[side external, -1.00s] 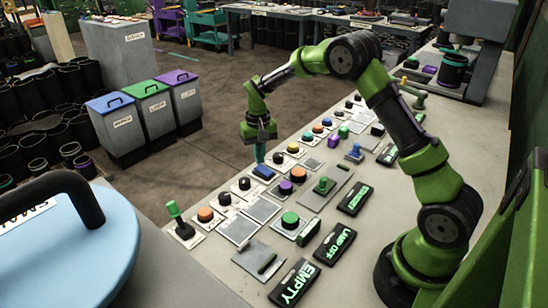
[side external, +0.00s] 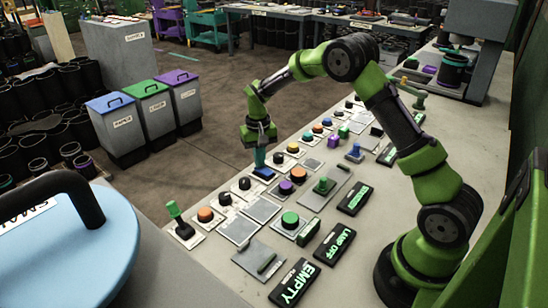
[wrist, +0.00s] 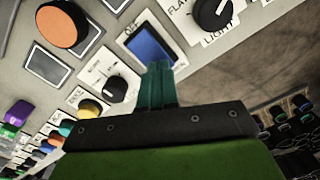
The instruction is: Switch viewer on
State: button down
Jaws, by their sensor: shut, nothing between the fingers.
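A blue rocker switch (side external: 264,173) sits in a light plate near the left edge of the control bench. In the wrist view the blue rocker (wrist: 150,42) lies just beyond my fingertips, with a label that seems to read OFF beside it. I cannot tell which control carries the viewer label. My gripper (side external: 259,163) is shut and empty, its teal fingers pointing down at the rocker. In the wrist view my gripper (wrist: 159,68) overlaps the rocker's near end. Whether the tips touch it is unclear.
A black knob (wrist: 116,90) and another knob (wrist: 214,14) marked LIGHT flank the rocker. An orange button (wrist: 62,28) is nearby. Displays reading LAMP OFF (side external: 336,244) and EMPTY (side external: 295,284) stand nearer the camera. Lidded bins (side external: 150,119) stand left of the bench.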

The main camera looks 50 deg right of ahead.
aim_at(262, 170)
jog(key=shift+f, duration=0.4)
jog(key=shift+r, duration=3.55)
jog(key=shift+s+f, duration=0.1)
jog(key=shift+f, duration=0.25)
jog(key=shift+s+a+f, duration=0.15)
jog(key=shift+s+a, duration=0.15)
jog(key=shift+s, duration=0.35)
jog(key=s+a+r+t, duration=0.2)
jog(key=s+r, duration=0.3)
jog(key=s, duration=0.3)
jog(key=s+a+r+n+t+y, duration=0.1)
jog(key=s+a+r+t, duration=0.1)
jog(key=s+a+r, duration=0.3)
jog(key=s+a+r+n+t+y, duration=0.1)
jog(key=s+a+r+t, duration=0.2)
jog(key=s+r, duration=0.3)
jog(key=s+a, duration=0.1)
jog(key=s, duration=0.4)
jog(key=shift+s, duration=0.3)
